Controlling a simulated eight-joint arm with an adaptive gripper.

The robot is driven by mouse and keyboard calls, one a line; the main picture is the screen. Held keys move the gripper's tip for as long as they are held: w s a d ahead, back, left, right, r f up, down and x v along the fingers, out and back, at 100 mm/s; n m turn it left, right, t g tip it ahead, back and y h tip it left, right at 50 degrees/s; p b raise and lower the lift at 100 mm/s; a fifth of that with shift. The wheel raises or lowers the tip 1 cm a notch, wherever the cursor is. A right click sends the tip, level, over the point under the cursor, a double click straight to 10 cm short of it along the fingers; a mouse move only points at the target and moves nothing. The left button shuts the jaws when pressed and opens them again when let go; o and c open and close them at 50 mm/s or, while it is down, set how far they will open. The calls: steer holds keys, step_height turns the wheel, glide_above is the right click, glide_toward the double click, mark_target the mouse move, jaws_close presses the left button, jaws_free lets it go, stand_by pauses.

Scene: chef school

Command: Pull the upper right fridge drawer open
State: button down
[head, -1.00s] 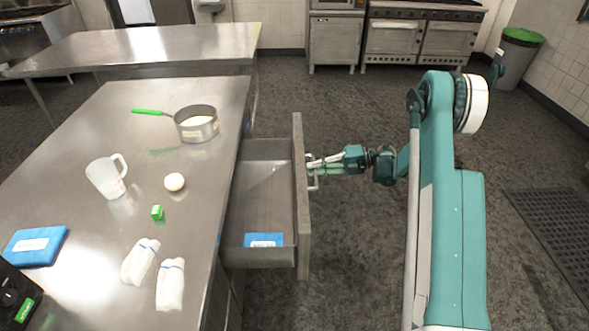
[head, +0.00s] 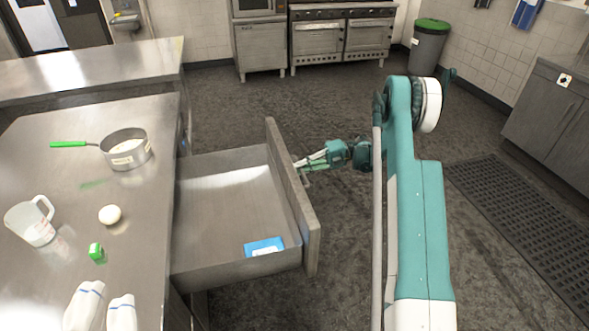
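The drawer (head: 222,268) stands pulled far out from the right side of the steel counter in the head view. It is grey inside, and a blue packet with a white label (head: 263,247) lies in it near the front corner. My gripper (head: 303,163) is at the outer face of the drawer front (head: 290,190), at the handle (head: 305,180). Its fingers reach the handle from the right. The handle is partly hidden by the drawer front and the fingers, and I cannot tell how firmly the fingers close on it.
Open floor (head: 260,100) lies beyond the drawer; a floor grate (head: 530,220) is right.

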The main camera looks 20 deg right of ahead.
steer(key=c, duration=2.5)
jaws_free()
steer(key=v, duration=0.7)
steer(key=shift+d, duration=0.25)
steer(key=shift+r, duration=0.1)
